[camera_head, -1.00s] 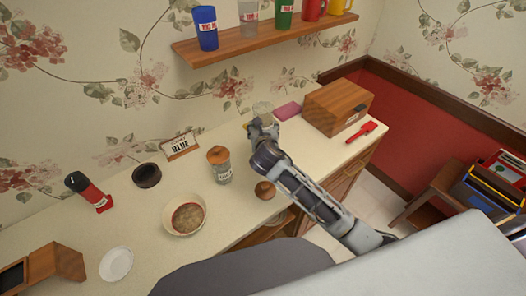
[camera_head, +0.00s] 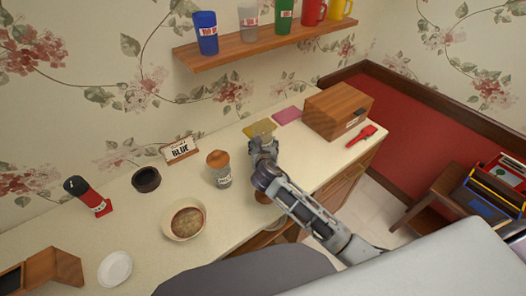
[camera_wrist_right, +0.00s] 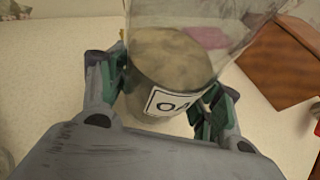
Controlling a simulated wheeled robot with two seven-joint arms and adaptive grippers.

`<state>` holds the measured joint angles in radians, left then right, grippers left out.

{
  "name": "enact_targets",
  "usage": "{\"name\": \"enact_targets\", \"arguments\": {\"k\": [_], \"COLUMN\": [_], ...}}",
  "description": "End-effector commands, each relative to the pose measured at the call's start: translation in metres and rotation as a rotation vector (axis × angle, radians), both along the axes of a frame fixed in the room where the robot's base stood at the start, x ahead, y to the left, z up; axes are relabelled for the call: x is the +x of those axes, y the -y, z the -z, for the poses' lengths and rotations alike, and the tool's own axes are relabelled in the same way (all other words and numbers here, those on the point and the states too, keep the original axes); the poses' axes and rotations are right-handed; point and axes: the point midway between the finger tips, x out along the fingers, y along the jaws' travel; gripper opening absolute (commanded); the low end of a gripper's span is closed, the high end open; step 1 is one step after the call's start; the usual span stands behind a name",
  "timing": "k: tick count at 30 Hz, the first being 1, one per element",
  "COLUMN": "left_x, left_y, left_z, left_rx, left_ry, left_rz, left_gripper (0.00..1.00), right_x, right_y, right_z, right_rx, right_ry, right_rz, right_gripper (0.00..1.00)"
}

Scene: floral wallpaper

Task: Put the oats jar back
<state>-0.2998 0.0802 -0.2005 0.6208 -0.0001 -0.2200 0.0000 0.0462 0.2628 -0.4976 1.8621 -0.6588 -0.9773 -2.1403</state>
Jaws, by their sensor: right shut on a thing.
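The oats jar (camera_wrist_right: 170,75) is clear, with beige contents low inside and a white label that reads "OA" where it shows. In the right wrist view my right gripper (camera_wrist_right: 165,95) has its green-padded fingers on both sides of the jar, shut on it. In the head view my right gripper (camera_head: 262,148) is over the counter in front of a yellow mat (camera_head: 260,128), and mostly hides the jar. A brown round thing (camera_head: 262,197), perhaps a lid, is partly hidden by my right arm. My left gripper is not in view.
A jar with an orange lid (camera_head: 218,160) stands left of my gripper, near a bowl of food (camera_head: 186,220). The wall shelf (camera_head: 260,42) holds several cups.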

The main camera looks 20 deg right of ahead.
Motion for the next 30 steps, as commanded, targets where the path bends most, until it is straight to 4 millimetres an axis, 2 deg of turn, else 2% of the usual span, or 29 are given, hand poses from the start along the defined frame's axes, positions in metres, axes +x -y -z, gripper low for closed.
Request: {"name": "enact_targets", "arguments": {"k": [10, 25, 26, 30], "left_x": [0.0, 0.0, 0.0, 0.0], "left_y": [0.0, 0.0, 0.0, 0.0], "left_z": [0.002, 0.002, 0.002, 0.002], "left_rx": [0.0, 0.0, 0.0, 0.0], "left_ry": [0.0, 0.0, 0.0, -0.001], "left_rz": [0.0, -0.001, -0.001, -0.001], "left_gripper": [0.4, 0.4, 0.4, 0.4], "right_x": [0.0, 0.0, 0.0, 0.0], "right_y": [0.0, 0.0, 0.0, 0.0], "right_z": [0.032, 0.036, 0.037, 0.037], "right_rx": [0.001, 0.0, 0.0, 0.0], "right_ry": [-0.001, 0.001, -0.001, -0.001], "right_rz": [0.0, -0.002, -0.001, -0.001], "right_gripper": [0.25, 0.25, 0.67, 0.85]}}
